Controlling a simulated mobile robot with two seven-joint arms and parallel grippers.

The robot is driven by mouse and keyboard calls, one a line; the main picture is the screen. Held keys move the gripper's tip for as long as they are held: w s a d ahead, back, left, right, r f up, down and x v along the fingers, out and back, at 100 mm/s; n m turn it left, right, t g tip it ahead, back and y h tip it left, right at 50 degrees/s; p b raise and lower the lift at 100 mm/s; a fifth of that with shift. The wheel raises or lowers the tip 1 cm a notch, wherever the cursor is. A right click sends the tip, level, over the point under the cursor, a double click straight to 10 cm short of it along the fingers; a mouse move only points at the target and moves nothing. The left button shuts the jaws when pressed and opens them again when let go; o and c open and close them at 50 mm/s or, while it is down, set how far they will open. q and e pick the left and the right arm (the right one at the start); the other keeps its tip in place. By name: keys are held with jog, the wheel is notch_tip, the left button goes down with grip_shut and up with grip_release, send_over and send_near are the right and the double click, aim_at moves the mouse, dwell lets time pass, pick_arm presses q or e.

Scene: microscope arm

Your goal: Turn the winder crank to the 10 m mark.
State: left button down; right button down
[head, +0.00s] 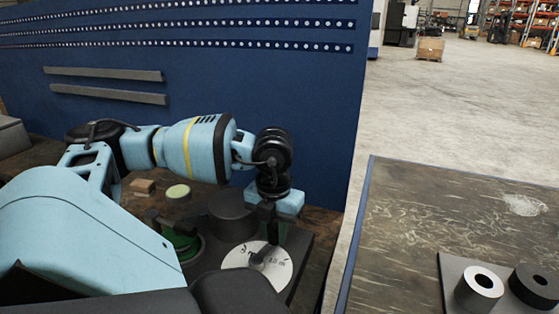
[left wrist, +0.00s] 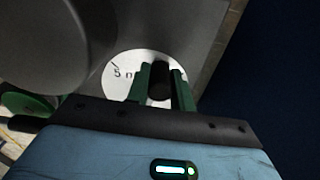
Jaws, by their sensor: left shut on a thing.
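The winder's white round dial (head: 240,258) lies at the front of a dark base, with dark marks on its face. In the left wrist view the dial (left wrist: 115,62) shows "5 m" left of the fingers; in the head view the marks are too small to read surely. The crank (head: 262,254) is a dark arm over the dial. My left gripper (head: 272,228) points down over the dial and is shut on the crank's black handle (left wrist: 160,82), which stands between its two green fingers in the wrist view. My right gripper is not in view.
A large dark cylinder (head: 232,210) stands behind the dial, with a green round part (head: 182,243) to its left. A wooden block (head: 143,186) and a pale green disc (head: 178,191) lie behind. A blue panel (head: 250,90) rises at the back. Another table (head: 430,220) stands right.

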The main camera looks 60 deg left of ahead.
pick_arm(q)
jog(key=m, duration=0.1)
jog(key=d+m+b, duration=0.1)
jog(key=d+m, duration=0.1)
jog(key=shift+w+f+m, duration=0.1)
jog(key=shift+w+m, duration=0.15)
jog(key=shift+m, duration=0.05)
jog(key=shift+d+m+b, duration=0.5)
jog(key=shift+d+m, duration=0.15)
jog(key=shift+m, duration=0.55)
jog(key=shift+s+d+m, duration=0.1)
jog(key=shift+d+m, duration=0.15)
jog(key=shift+m, duration=0.15)
jog(key=c, duration=1.2)
grip_release()
jog(key=shift+r, duration=0.2)
